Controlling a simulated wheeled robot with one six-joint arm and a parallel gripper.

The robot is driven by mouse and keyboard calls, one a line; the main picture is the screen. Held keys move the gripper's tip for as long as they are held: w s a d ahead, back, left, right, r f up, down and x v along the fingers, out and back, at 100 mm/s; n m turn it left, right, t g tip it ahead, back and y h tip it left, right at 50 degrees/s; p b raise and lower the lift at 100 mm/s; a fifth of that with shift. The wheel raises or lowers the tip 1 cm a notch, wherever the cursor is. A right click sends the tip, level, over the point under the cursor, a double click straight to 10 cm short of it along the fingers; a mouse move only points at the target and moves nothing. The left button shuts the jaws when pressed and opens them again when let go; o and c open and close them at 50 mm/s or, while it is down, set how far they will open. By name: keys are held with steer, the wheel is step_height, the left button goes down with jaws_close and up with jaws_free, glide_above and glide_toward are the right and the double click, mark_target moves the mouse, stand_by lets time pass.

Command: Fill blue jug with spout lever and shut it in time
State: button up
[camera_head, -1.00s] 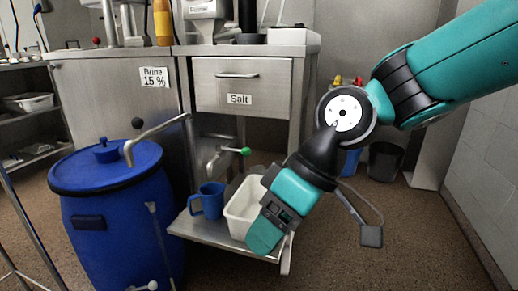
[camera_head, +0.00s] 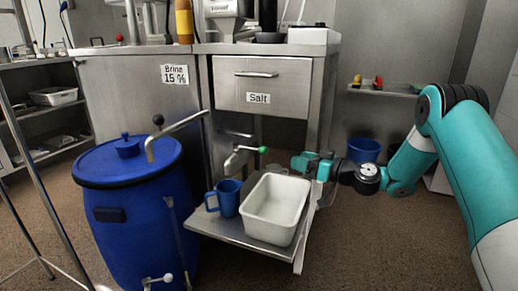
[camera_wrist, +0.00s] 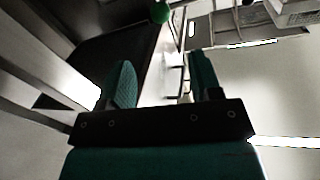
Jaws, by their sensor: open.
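The blue jug (camera_head: 229,199) stands upright on the metal shelf, handle to the left. The metal spout (camera_head: 238,158) is just above and behind it; in the picture its outlet is over the jug's mouth. I cannot see inside the jug. The spout's lever ends in a green knob (camera_head: 263,150), which also shows at the top of the wrist view (camera_wrist: 160,12). My gripper (camera_head: 297,162) is open and empty, to the right of the knob and pointing at it, apart from it. In the wrist view both fingers (camera_wrist: 163,80) are spread, with the knob beyond them.
A white bin (camera_head: 258,229) sits beside the jug on the metal shelf (camera_head: 222,231), below my gripper. A blue barrel (camera_head: 140,220) with a pipe and black-knobbed lever (camera_head: 158,120) stands left. The salt drawer (camera_head: 262,85) is above the spout. A blue bucket (camera_head: 363,150) stands behind right.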

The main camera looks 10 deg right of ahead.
mark_target(265, 151)
steer(key=b+x, duration=0.2)
steer(key=x, duration=1.3)
steer(key=shift+b, duration=0.35)
